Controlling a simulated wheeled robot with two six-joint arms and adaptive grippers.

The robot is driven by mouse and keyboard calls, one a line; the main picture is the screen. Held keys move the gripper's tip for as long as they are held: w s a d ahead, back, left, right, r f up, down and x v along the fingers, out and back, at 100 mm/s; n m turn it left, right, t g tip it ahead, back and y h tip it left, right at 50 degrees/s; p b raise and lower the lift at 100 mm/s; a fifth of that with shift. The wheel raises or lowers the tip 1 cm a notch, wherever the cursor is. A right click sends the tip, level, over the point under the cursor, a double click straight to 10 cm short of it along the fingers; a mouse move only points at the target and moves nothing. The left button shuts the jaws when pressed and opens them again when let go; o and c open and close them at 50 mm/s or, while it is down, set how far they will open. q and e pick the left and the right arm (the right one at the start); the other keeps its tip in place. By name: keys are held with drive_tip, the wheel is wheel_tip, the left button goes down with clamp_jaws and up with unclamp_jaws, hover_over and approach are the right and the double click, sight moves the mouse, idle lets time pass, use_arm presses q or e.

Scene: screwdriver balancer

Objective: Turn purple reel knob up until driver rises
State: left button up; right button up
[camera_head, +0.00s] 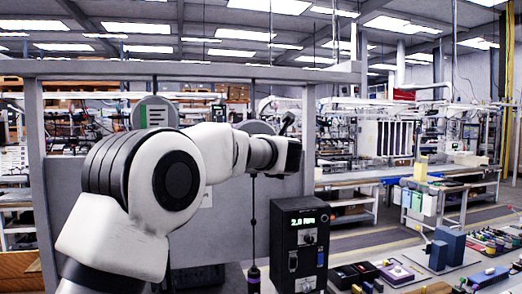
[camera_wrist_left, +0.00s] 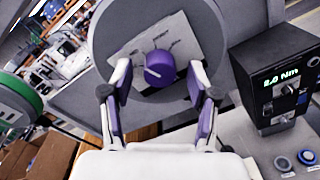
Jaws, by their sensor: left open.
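The purple reel knob (camera_wrist_left: 160,69) with a pale pointer line sits on the face of a round grey reel (camera_wrist_left: 122,30) in the left wrist view. My left gripper (camera_wrist_left: 157,76) is open, with one finger on each side of the knob and visible gaps between. In the head view the gripper (camera_head: 289,155) is up at the reel, and my arm hides the knob. The driver (camera_head: 254,278), dark with purple, hangs upright on a thin cable below the reel, its lower end cut off. My right gripper is not in view.
A black torque box (camera_head: 299,240) reading 2.0 Nm stands right of the driver. A second reel with a green mark (camera_head: 156,113) hangs left, behind my arm. A grey frame post (camera_head: 308,135) stands close to the gripper. Blue and grey blocks (camera_head: 449,246) sit at the right.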

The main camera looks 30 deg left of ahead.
use_arm(q)
drive_tip(key=v, duration=1.1)
drive_tip(key=shift+d, duration=0.25)
drive_tip(key=shift+s+d, duration=0.1)
drive_tip(key=shift+s, duration=0.1)
